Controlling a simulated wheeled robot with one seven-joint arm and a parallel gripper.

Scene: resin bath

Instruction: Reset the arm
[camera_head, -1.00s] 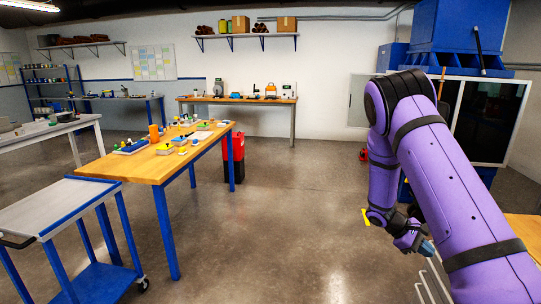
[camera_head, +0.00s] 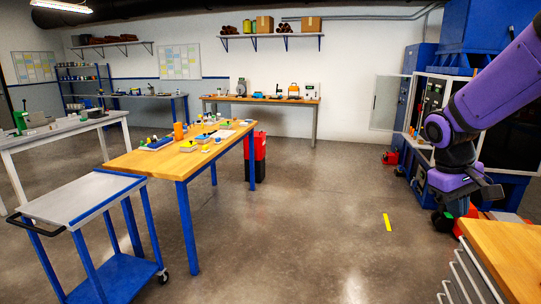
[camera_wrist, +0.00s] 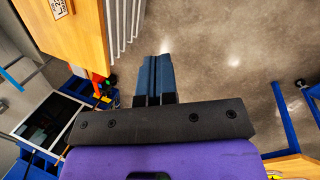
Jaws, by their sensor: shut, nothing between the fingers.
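My purple arm reaches in from the upper right of the head view and bends down at the elbow. In the wrist view my gripper (camera_wrist: 154,62) is shut, its two dark blue fingers side by side with nothing between them. It hangs over bare concrete floor. In the head view the dark wrist end shows at the right, in front of the blue cabinet, and the fingertips are hard to make out there.
A wooden drawer cabinet (camera_head: 512,262) stands close at the lower right. A wooden workbench (camera_head: 165,163) with small parts and a grey cart (camera_head: 78,199) stand at the left. A blue machine (camera_head: 503,150) is behind my arm. The middle floor (camera_head: 315,220) is clear.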

